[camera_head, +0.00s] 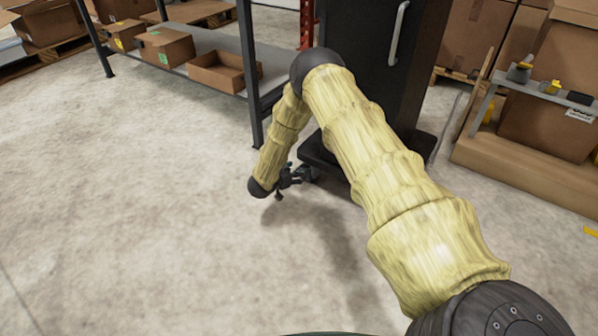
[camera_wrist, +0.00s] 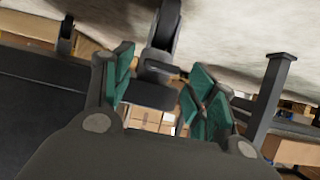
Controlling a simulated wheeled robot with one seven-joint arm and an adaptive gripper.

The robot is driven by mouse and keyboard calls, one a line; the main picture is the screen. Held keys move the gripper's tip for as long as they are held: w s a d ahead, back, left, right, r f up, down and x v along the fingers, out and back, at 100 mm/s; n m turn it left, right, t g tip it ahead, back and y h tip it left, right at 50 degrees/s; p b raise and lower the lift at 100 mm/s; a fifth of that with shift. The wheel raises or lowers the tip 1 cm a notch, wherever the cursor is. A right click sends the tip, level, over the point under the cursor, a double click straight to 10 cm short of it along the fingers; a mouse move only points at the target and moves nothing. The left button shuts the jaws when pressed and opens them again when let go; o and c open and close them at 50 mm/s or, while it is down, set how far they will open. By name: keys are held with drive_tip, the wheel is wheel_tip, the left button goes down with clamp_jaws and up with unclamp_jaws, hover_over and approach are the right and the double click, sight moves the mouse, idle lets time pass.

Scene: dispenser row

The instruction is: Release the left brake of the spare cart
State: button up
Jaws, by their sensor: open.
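The dark spare cart (camera_head: 375,75) stands behind my arm, with a handle on its face and a low black base. My gripper (camera_head: 290,178) is down near the floor at the front left corner of that base, beside a caster (camera_head: 310,172). In the wrist view, my gripper (camera_wrist: 162,66) is open, with green pads on its fingers. The caster wheel (camera_wrist: 165,25) shows just beyond the fingertips, and a small dark tab (camera_wrist: 157,66), seemingly its brake lever, lies in the gap between them. I cannot tell whether the fingers touch it.
A grey shelf (camera_head: 218,50) with open boxes stands to the left, its dark leg (camera_head: 250,85) close to my forearm. Another caster (camera_wrist: 66,35) shows in the wrist view. Cardboard boxes (camera_head: 545,120) and a small rack stand at the right. The floor at front left is clear.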

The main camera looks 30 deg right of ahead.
drive_tip(key=v, duration=0.8)
drive_tip(key=shift+a, duration=0.15)
drive_tip(key=shift+c, duration=0.4)
